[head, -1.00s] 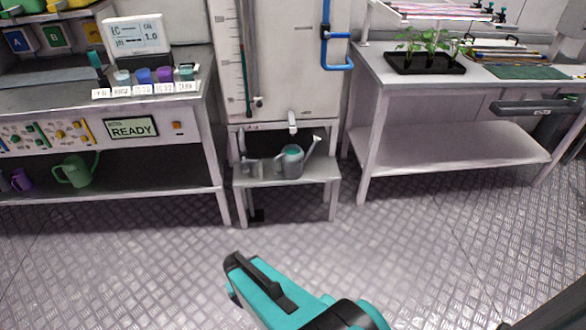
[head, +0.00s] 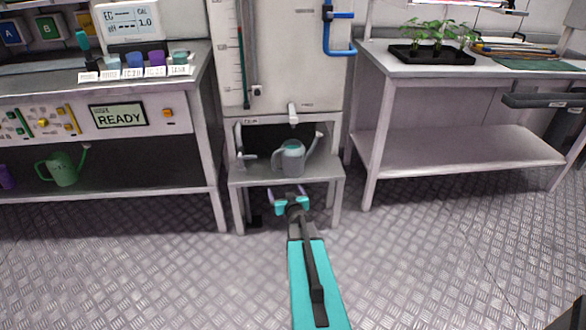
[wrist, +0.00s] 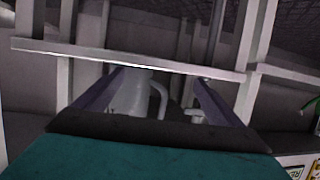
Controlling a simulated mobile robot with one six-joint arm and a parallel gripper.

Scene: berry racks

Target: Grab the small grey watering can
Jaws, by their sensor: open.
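A grey watering can (head: 291,160) with a teal top stands upright on the low shelf stand (head: 250,180), under the tank's tap. Its spout points up right in the head view. In the wrist view, which appears upside down, the can (wrist: 130,95) shows between my fingers, its handle to the right. My gripper (head: 288,192) is open and empty in front of the stand, below the shelf top in the head picture. It also shows in the wrist view (wrist: 155,95). A smaller grey object (head: 245,158) of unclear shape sits left of the can.
The tank's tap (head: 293,115) hangs just above the can. The stand's legs and front edge are close to my gripper. A green watering can (head: 62,168) is on the left bench's lower shelf. A right-hand bench (head: 460,150) stands beside the tank. The floor in front is clear.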

